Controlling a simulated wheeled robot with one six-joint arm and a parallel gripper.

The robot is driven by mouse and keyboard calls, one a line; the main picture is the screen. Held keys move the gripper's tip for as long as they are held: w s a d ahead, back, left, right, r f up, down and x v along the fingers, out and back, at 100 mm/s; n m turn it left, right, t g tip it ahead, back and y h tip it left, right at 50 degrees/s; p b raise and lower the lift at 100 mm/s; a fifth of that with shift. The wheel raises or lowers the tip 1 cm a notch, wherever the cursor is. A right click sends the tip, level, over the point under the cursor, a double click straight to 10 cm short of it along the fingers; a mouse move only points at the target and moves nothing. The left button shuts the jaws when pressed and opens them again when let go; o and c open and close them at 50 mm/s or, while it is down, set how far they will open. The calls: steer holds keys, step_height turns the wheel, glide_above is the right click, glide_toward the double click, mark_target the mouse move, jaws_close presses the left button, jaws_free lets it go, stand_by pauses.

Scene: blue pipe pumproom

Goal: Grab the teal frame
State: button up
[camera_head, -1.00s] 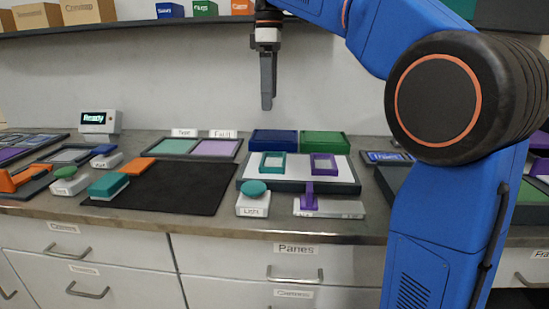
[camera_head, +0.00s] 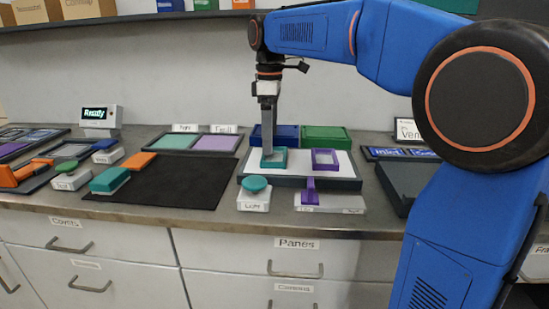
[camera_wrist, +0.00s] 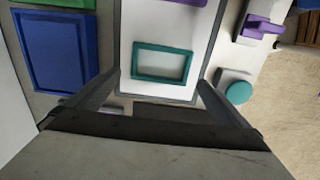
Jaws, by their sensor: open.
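The teal frame (camera_head: 283,159) is a small rectangular ring lying flat on the white-topped tray (camera_head: 343,184), at its left part. In the wrist view the teal frame (camera_wrist: 163,64) lies ahead of and between my two spread fingers, with white surface showing through its opening. My gripper (camera_head: 267,155) points down at the frame's left side in the head view; whether the tips touch it cannot be told there. My gripper (camera_wrist: 158,85) is open and holds nothing in the wrist view.
A purple frame (camera_head: 325,167) lies to the right on the same tray. Blue (camera_head: 287,134) and green (camera_head: 326,138) boxes stand behind. A teal-topped button (camera_head: 254,193) and a purple lever (camera_head: 310,190) stand in front. A black mat (camera_head: 170,180) lies left.

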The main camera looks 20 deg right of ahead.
mark_target(274, 157)
steer(key=shift+a+f, duration=0.15)
steer(key=shift+f, duration=0.95)
steer(key=shift+a+f, duration=0.1)
steer(key=shift+f, duration=1)
steer(key=c, duration=1)
steer(key=shift+r, duration=0.1)
